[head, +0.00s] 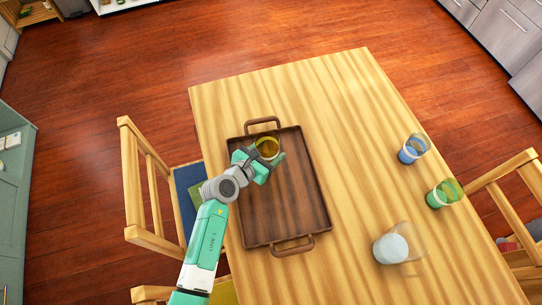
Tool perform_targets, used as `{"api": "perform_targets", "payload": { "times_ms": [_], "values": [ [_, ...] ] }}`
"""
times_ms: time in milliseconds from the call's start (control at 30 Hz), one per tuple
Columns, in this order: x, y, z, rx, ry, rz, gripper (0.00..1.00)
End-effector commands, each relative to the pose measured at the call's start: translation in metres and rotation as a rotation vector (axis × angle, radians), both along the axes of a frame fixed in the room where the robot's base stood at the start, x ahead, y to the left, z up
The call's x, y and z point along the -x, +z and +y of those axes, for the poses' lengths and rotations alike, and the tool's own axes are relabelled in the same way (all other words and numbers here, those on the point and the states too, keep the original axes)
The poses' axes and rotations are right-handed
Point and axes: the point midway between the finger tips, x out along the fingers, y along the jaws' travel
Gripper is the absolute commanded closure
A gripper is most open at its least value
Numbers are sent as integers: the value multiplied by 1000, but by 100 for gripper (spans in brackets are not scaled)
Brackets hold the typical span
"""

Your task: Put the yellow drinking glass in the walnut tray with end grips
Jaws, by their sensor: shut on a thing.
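The yellow drinking glass (267,147) is in my gripper (266,155), over the far end of the walnut tray (292,207). The glass is see-through, with its round rim facing up towards the camera. My gripper is shut on it, with a finger showing on its near right side. The tray is dark brown, with a low wall and a loop grip at its far and near ends. It lies on the wooden table and holds nothing else that I see. I cannot tell whether the glass touches the tray floor.
On the right of the table (342,127) stand a blue glass (412,149), a green glass (443,194) and a larger clear glass with pale contents (392,248). Chairs stand at the left (131,180) and right (497,212). The table between tray and glasses is clear.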

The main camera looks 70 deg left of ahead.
Motion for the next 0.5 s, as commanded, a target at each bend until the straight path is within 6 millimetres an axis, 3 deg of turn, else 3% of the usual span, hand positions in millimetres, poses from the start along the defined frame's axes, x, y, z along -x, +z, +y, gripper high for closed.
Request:
{"api": "perform_targets", "payload": {
  "times_ms": [300,500],
  "values": [
    [-13,-5,12,-1,1,-1,70],
    [-12,-42,11,1,0,1,70]
  ]
}}
